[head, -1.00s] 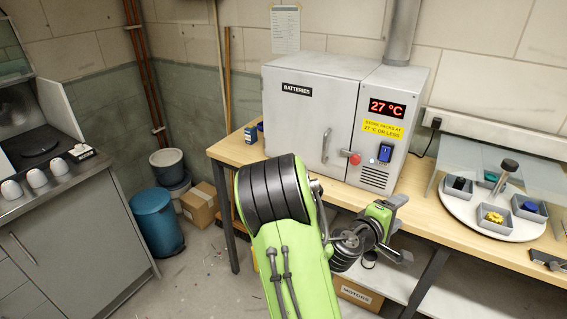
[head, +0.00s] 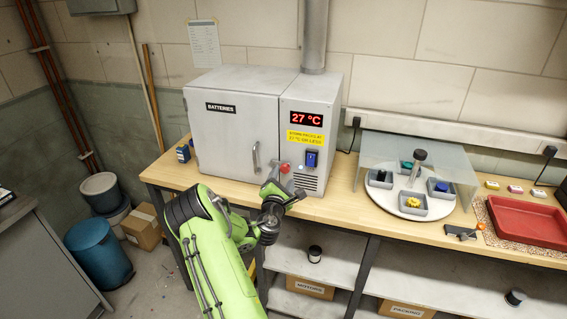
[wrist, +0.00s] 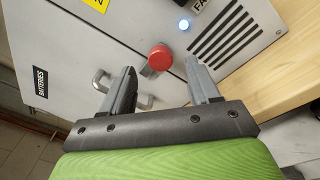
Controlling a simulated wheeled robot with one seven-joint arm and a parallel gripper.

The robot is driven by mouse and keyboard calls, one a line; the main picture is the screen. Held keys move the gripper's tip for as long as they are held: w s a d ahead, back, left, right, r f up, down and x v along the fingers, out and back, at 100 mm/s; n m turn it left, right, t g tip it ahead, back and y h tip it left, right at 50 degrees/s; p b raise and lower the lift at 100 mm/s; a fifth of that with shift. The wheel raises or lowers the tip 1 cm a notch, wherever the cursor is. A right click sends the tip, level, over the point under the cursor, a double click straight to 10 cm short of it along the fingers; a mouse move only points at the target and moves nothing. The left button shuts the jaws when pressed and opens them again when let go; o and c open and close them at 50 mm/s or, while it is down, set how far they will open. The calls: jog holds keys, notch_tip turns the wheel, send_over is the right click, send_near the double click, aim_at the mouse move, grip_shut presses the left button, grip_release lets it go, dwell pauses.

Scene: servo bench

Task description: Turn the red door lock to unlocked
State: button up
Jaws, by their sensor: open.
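The red door lock is a round red knob (head: 285,168) on the front of the grey batteries cabinet (head: 236,135), near the seam between its door and control panel. The red knob (wrist: 160,57) also shows in the wrist view, between and just beyond my fingertips. My gripper (head: 284,184) is open in front of the cabinet, close to the knob. In the wrist view my open gripper (wrist: 159,72) has a finger on either side of the knob, with nothing held. I cannot tell whether either finger touches it.
A round white turntable (head: 412,208) with small bins and a red tray (head: 527,219) are farther right on the wooden bench (head: 345,207).

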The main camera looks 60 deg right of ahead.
aim_at(285, 170)
jog(key=x, duration=0.3)
jog(key=shift+w+d+p, duration=0.1)
jog(key=shift+d+p, duration=0.25)
jog(key=shift+p, duration=0.05)
jog(key=shift+f, duration=0.1)
jog(key=c, duration=1)
jog(key=shift+c, duration=0.2)
